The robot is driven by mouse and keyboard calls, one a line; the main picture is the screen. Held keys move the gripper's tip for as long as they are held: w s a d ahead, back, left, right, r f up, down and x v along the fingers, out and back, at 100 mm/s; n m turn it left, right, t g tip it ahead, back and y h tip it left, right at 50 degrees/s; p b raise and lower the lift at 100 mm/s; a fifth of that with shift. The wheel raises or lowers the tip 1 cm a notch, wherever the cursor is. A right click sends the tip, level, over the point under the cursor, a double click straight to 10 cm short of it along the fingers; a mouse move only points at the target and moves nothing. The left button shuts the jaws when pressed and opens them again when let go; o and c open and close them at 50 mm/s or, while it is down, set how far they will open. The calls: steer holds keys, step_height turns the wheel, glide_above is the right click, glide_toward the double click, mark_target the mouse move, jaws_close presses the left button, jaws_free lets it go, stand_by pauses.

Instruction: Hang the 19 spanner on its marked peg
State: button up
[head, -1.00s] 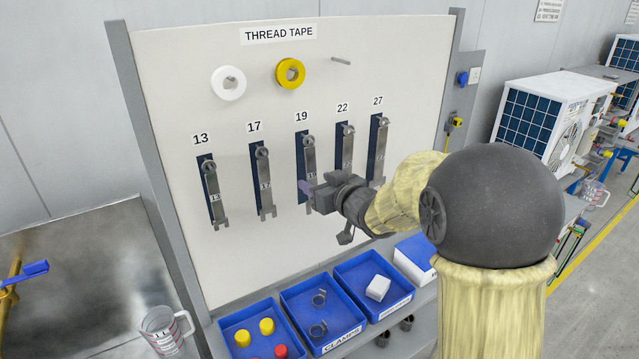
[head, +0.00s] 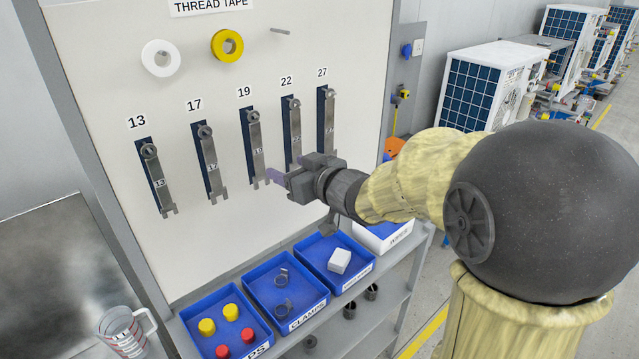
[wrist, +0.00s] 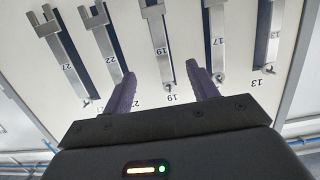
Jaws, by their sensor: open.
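The 19 spanner (head: 255,145) hangs upright on the board under the printed 19, its ring end at the peg and its open jaw downward. A dark blue strip shows along its left side. It also shows in the wrist view (wrist: 159,45), turned upside down. My gripper (head: 274,177) is open and empty at the lower end of this spanner in the head view. In the wrist view its two purple fingers (wrist: 163,82) stand apart, with the 19 spanner between them in the picture. I see no contact; the exact gap to the board cannot be told.
The 17 spanner (head: 209,160) and 22 spanner (head: 292,132) hang close on either side, with the 13 (head: 156,178) and 27 (head: 326,125) outside them. White tape (head: 161,58) and yellow tape (head: 227,46) hang above. Blue bins, including the clamps bin (head: 287,290), stand on the shelf below.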

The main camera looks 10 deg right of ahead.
steer(key=v, duration=0.8)
steer(key=shift+s+d, duration=0.2)
steer(key=shift+s, duration=0.1)
steer(key=s+d+f+m+g+h, duration=0.1)
steer(key=d+f+m+h, duration=0.25)
steer(key=f, duration=0.25)
steer(key=d+f+m+g+h, duration=0.2)
steer(key=d+f+h, duration=0.3)
steer(key=f, duration=0.2)
steer(key=s+f+m+g, duration=0.1)
steer(key=s+f+g, duration=0.6)
steer(key=s, duration=0.5)
step_height(320, 180, down, 3)
steer(key=shift+s+r, duration=0.15)
steer(key=shift+s, duration=0.25)
